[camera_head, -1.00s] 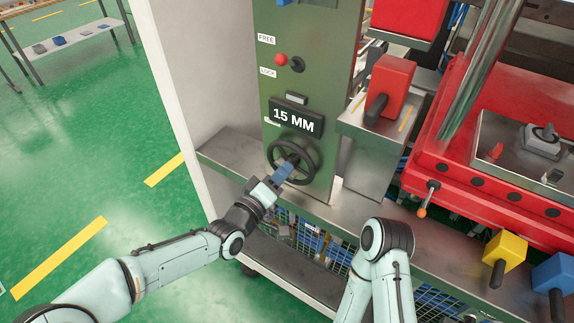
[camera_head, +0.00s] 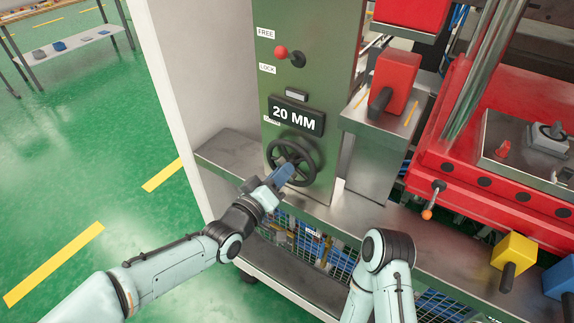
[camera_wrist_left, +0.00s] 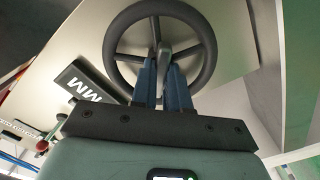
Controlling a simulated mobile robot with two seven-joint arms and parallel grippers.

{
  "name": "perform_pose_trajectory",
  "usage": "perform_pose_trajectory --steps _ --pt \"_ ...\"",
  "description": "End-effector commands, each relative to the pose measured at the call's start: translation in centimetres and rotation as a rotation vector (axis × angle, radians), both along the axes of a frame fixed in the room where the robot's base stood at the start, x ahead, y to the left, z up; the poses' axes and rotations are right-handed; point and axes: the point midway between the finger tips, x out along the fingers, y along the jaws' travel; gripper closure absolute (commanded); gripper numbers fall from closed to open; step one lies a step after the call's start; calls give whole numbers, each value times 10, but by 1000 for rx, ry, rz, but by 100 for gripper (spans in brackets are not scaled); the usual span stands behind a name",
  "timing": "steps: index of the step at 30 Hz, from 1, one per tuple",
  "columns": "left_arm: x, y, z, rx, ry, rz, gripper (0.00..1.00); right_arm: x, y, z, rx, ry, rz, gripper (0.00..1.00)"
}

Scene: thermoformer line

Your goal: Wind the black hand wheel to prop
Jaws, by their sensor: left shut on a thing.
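The black hand wheel (camera_head: 305,148) sits low on the green panel (camera_head: 340,60). A display (camera_head: 295,115) above it reads 20 MM. My left gripper (camera_head: 284,171) is at the wheel, its blue fingers shut on the wheel's handle.
A red-knobbed lever (camera_head: 281,51) stands between FREE and LOCK labels above the display. A red block with a black handle (camera_head: 395,80) stands right of the panel. A metal ledge (camera_head: 235,155) runs below the wheel.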

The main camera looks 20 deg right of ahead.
Motion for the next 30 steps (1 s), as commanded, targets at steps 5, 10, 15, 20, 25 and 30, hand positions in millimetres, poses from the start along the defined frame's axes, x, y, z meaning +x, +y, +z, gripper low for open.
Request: perform_pose_trajectory --steps 5,10,15,20,25,30 --pt "0 0 0 6 -10 1 100 0 0 -2 0 0 0 2" --pt "0 1 -1 49 -66 2 100 -2 0 -13 0 4 0 2" --pt "1 0 -1 100 -133 1 100 -2 -1 -23 -1 4 0 2" --pt "1 1 0 129 -167 2 69 -2 0 -26 0 6 0 2" --pt "0 1 0 127 -164 1 55 -3 0 -26 -1 8 -1 2" --pt "0 0 -1 127 -163 0 55 -4 -1 -25 -1 9 -2 2"
